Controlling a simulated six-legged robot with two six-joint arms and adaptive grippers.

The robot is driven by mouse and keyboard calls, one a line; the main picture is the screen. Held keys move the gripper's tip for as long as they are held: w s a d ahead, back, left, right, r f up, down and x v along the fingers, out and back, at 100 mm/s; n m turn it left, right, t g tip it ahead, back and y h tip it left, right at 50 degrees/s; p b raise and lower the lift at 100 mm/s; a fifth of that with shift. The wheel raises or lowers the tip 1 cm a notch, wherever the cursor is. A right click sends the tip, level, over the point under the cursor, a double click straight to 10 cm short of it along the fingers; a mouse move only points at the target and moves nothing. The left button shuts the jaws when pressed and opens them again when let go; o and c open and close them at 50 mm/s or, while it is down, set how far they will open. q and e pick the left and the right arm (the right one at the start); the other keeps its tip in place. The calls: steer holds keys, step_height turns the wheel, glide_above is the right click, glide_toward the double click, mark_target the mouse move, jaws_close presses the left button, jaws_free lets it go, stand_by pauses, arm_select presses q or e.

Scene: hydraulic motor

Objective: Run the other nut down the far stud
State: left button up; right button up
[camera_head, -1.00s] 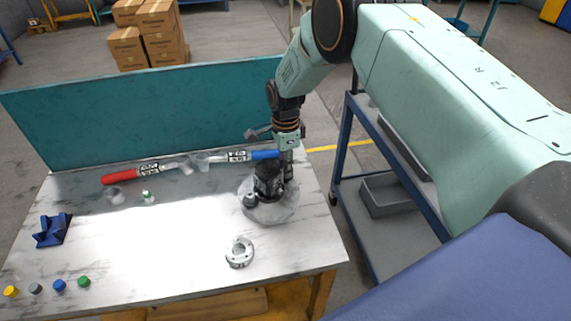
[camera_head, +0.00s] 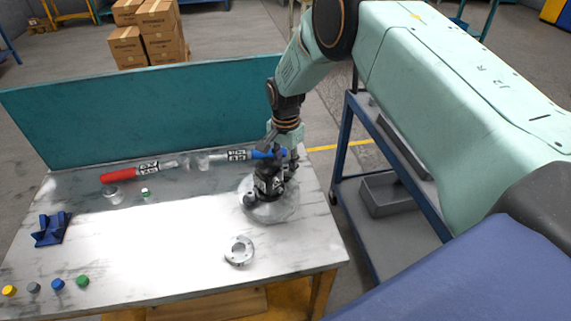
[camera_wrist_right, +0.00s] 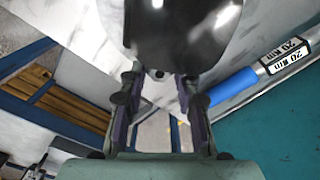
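The black hydraulic motor (camera_head: 266,187) stands on a round grey base (camera_head: 272,212) at the right of the table in the head view. My right gripper (camera_head: 284,163) points down at the motor's far right side. In the right wrist view, the black motor body (camera_wrist_right: 180,30) fills the top middle. The two fingers of my right gripper (camera_wrist_right: 160,82) stand apart, with their tips close to the motor's edge. I see nothing held between them. The nut and the far stud cannot be made out. My left gripper is not in view.
A blue-handled torque wrench (camera_head: 240,155) lies behind the motor, close to my right gripper. A red-handled wrench (camera_head: 130,172) lies farther left. A metal ring (camera_head: 239,250) sits in front. A teal panel (camera_head: 150,115) closes the table's back. The table's middle is clear.

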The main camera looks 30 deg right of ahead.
steer(key=n, duration=0.3)
stand_by(0.6)
jaws_close()
steer(key=m+p, duration=0.1)
steer(key=m, duration=0.3)
steer(key=shift+m, duration=0.9)
steer(key=m+p, duration=0.1)
steer(key=m, duration=0.3)
steer(key=shift+m, duration=0.3)
